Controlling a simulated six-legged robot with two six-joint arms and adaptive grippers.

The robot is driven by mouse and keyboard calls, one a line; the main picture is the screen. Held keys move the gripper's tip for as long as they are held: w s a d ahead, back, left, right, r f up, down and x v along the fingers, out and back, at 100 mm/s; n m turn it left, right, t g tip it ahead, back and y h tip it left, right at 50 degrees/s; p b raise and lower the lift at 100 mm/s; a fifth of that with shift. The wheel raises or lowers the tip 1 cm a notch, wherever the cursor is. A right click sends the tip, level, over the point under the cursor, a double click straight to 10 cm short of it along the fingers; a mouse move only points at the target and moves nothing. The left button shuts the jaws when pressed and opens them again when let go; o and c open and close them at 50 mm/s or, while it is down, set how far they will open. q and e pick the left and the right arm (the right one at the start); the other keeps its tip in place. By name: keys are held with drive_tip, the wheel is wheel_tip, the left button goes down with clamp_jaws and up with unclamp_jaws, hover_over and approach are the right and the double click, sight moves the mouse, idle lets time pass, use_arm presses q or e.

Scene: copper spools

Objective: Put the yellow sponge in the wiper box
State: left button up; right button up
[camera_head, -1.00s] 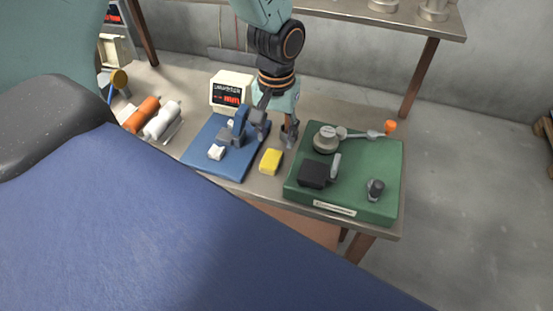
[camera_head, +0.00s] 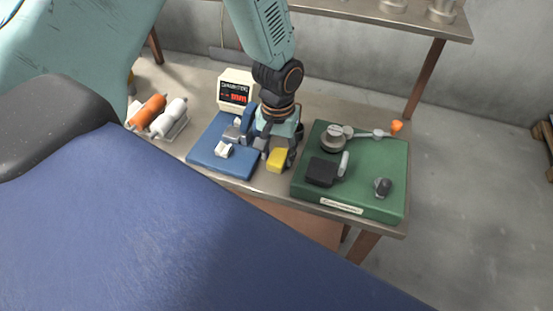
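The yellow sponge (camera_head: 278,161) lies on the table between the blue device and the green device. My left gripper (camera_head: 277,151) is down over it, pointing at the table, with its dark fingers spread on either side of the sponge. The gripper looks open, and part of the sponge is covered by it. I cannot tell whether the fingers touch the sponge. I cannot pick out a wiper box for certain; a small black box (camera_head: 321,172) sits on the green device. My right gripper is not in view.
The blue device (camera_head: 222,165) stands close on the left and the green device (camera_head: 362,204) close on the right. A small screen unit (camera_head: 237,88) is behind. Orange (camera_head: 149,109) and white (camera_head: 169,118) spools lie at the left. The table's front edge is near the sponge.

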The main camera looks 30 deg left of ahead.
use_arm(q)
drive_tip(key=shift+d, duration=0.15)
drive_tip(key=shift+c, duration=0.8)
drive_tip(key=shift+w, duration=0.2)
drive_tip(key=shift+c, duration=0.7)
drive_tip(key=shift+w+f, duration=0.2)
drive_tip(key=shift+c, duration=1.1)
drive_tip(key=shift+s+r, duration=0.15)
drive_tip(key=shift+s, duration=0.05)
drive_tip(key=shift+c, duration=0.5)
